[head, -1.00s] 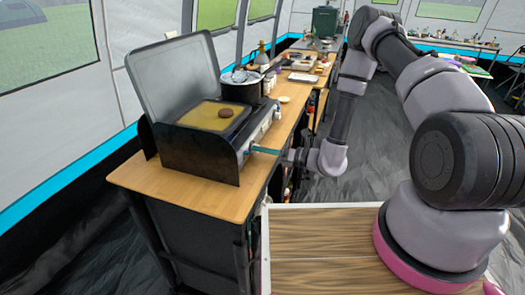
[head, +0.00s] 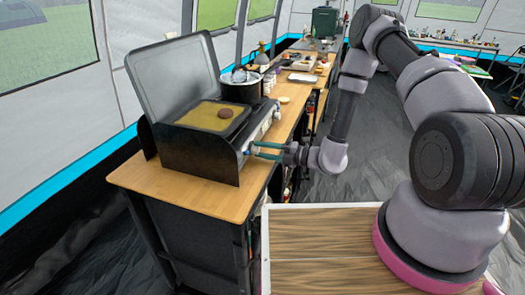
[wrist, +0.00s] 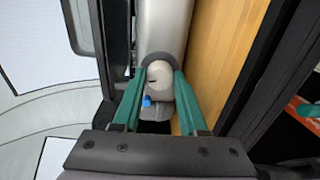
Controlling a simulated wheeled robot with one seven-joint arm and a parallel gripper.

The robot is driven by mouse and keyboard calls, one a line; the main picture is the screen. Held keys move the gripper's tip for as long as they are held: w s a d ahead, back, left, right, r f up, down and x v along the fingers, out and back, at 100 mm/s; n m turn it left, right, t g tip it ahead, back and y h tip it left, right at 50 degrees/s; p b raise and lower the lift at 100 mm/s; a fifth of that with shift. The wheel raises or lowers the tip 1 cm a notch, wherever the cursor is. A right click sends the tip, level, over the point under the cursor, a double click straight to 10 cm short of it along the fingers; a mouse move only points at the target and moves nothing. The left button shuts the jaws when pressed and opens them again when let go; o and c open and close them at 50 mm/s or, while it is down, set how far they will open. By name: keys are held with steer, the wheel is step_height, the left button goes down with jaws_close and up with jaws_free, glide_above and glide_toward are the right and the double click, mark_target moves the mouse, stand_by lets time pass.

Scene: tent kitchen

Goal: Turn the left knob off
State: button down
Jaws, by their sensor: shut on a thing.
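The camping stove (head: 195,150) stands on the wooden counter with its lid raised and its knobs along its front panel. The left knob (wrist: 163,78) is a pale round knob with a small dark mark, seen in the wrist view on the grey front panel. My gripper (wrist: 162,72) has its teal fingers on either side of this knob and is shut on it. In the head view my gripper (head: 253,151) reaches the front panel from the right, and its fingers cover most of the left knob there. A small blue part (wrist: 147,101) shows below the knob.
A dark pot (head: 240,91) stands on the far side. The wooden counter (head: 185,190) is bare in front of the stove's near side.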

steer(key=shift+f+m, duration=0.1)
steer(key=shift+m, duration=1)
steer(key=shift+c, duration=2.2)
jaws_free()
steer(key=v, duration=1.1)
